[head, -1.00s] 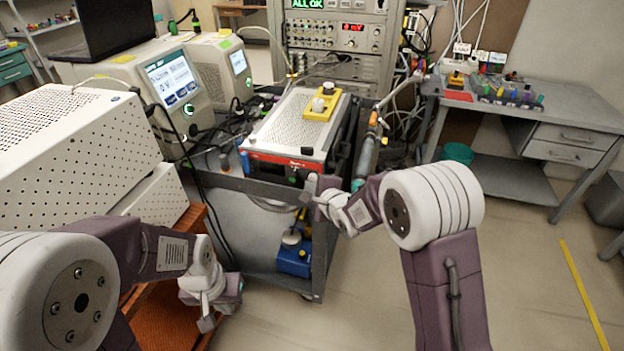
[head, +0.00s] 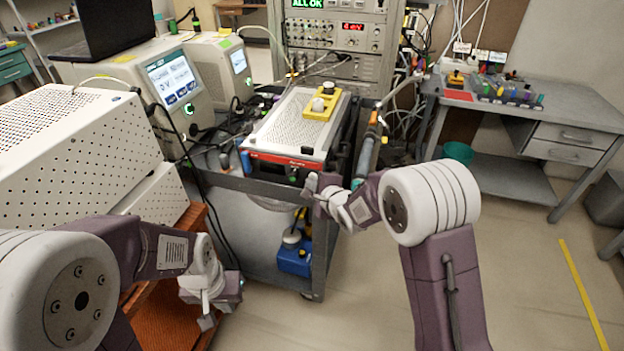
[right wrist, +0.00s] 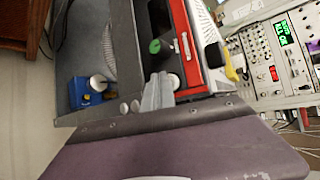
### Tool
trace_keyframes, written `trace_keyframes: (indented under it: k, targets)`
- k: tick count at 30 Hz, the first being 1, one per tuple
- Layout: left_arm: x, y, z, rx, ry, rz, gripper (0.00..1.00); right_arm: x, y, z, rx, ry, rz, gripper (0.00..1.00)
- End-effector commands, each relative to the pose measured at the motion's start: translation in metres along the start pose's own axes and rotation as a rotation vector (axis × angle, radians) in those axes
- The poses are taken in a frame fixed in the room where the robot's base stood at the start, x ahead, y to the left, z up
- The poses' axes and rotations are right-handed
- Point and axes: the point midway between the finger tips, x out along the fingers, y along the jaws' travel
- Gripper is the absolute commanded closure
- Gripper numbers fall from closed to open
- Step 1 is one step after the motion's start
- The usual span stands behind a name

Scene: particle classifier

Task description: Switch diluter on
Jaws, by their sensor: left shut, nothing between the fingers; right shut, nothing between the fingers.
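A silver box with a perforated lid and red front edge (head: 287,158) sits on the grey cart; I take it as the diluter, though its label is unreadable. A green knob or button (right wrist: 155,46) shows on its dark front panel in the right wrist view. My right gripper (head: 311,183) is shut and empty just in front of the panel's right part; its fingers (right wrist: 161,78) point towards the panel close to the green knob. I cannot tell whether they touch. My left gripper (head: 209,321) is shut and empty, low at the left beside the orange-brown stand.
A yellow block with a knob (head: 322,105) lies on the box. A blue container (head: 295,258) stands on the cart's lower shelf. A white perforated case (head: 80,142) is at left, with screened instruments (head: 170,85) behind. Floor to the right is open.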

Motion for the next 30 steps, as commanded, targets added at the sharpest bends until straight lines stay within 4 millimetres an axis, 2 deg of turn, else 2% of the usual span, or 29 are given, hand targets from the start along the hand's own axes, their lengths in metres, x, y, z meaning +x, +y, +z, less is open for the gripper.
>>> trace_keyframes:
  k: [30]
  targets:
    - [-0.0036, 0.0001, -0.0004, 0.0, 0.0, 0.0, 1.0, 0.006, -0.0047, -0.0047, 0.001, 0.001, -0.001, 1.0]
